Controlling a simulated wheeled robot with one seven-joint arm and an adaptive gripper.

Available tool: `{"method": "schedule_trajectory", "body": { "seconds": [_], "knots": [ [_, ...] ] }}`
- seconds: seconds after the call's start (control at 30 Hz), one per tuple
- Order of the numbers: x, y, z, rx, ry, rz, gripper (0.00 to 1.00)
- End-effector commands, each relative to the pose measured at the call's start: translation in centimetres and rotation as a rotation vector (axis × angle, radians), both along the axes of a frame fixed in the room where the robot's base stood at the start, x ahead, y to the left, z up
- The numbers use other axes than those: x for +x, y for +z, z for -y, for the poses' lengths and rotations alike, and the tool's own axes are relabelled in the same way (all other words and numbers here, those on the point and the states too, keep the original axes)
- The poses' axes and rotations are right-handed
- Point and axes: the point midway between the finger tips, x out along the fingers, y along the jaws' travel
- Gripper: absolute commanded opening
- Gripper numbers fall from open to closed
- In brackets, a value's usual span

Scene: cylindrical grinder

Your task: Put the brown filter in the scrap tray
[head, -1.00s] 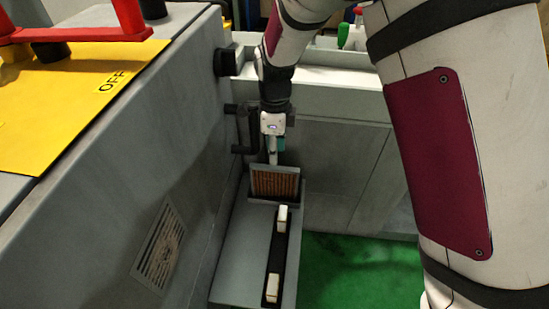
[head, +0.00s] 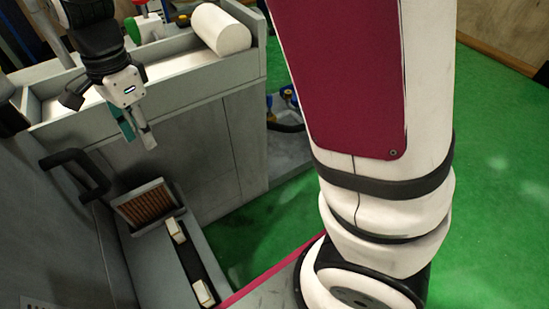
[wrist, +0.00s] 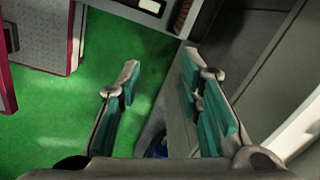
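The brown filter (head: 147,205) is a pleated panel in a grey frame, standing tilted at the far end of the low grey unit beside the machine. A small part of it shows at the top edge of the wrist view (wrist: 181,14). My gripper (head: 139,141) hangs in the air above the filter, clear of it, in front of a grey bench. In the wrist view its two teal-padded fingers (wrist: 160,72) are spread apart with nothing between them. I cannot tell for certain which container is the scrap tray; a long grey trough (head: 183,97) tops the bench.
A white roll (head: 220,28) lies at the trough's right end. A black handle (head: 78,172) sticks out from the machine at left. Two white blocks (head: 176,229) sit on a black strip on the low unit. Green floor (head: 270,235) is open right of it.

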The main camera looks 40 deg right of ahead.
Motion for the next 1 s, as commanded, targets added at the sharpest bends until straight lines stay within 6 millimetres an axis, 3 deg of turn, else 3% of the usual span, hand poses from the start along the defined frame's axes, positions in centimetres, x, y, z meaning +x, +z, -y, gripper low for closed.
{"method": "schedule_trajectory", "body": {
  "seconds": [0.03,0.2,0.4,0.7,0.83,1.0],
  "knots": [
    [-1.4,1.9,1.7,0.013,0.060,0.011,0.33],
    [-6.9,6.2,6.6,0.027,0.318,0.034,0.33],
    [-14.4,9.1,11.3,0.020,0.622,0.067,0.33],
    [-25.5,9.3,15.7,-0.037,1.045,0.093,0.33],
    [-28.4,8.5,16.4,-0.059,1.164,0.086,0.33],
    [-29.9,8.0,16.8,-0.070,1.232,0.080,0.33]
  ]
}}
